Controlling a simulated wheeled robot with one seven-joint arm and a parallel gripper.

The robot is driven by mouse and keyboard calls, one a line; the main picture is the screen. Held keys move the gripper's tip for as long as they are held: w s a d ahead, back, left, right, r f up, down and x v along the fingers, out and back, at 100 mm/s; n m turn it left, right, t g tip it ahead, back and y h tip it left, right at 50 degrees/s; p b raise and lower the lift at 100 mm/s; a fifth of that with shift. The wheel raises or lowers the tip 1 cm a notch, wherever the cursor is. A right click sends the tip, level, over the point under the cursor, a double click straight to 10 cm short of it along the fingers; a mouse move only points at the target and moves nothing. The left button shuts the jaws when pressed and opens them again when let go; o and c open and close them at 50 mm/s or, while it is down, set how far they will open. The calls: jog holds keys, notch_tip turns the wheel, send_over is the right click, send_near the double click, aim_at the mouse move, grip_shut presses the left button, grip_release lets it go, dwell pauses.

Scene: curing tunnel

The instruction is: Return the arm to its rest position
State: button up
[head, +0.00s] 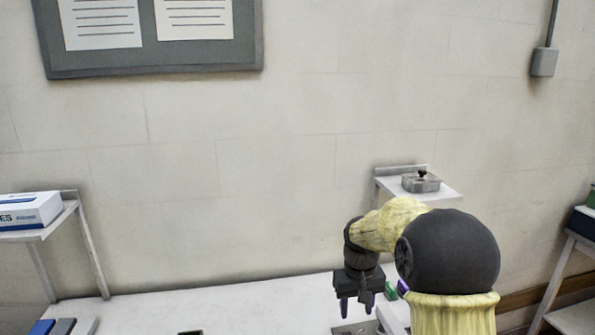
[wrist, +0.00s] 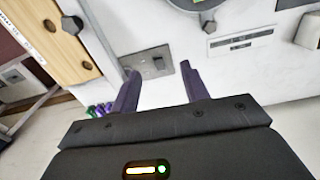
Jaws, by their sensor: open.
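My gripper (head: 357,306) points down at the lower right of the head view, at the end of my yellow and black arm. In the wrist view its two dark purple fingers (wrist: 160,88) are spread apart with nothing between them. A white work surface (head: 235,304) lies below and behind it in the head view. Part of what lies near the gripper is hidden by my arm.
A small wall shelf (head: 450,190) with a metal lidded box (head: 421,182) is behind my arm. A shelf at left holds a white and blue box (head: 30,210). A noticeboard (head: 150,72) hangs above. The wall's middle is clear.

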jog(key=s+d+f+m+t, duration=0.1)
jog(key=s+f+t, duration=0.1)
jog(key=s, duration=1.8)
jog(key=shift+s+d+f+m, duration=0.15)
jog(key=shift+s+f+m, duration=0.05)
jog(key=shift+s+m, duration=0.1)
dwell(0.5)
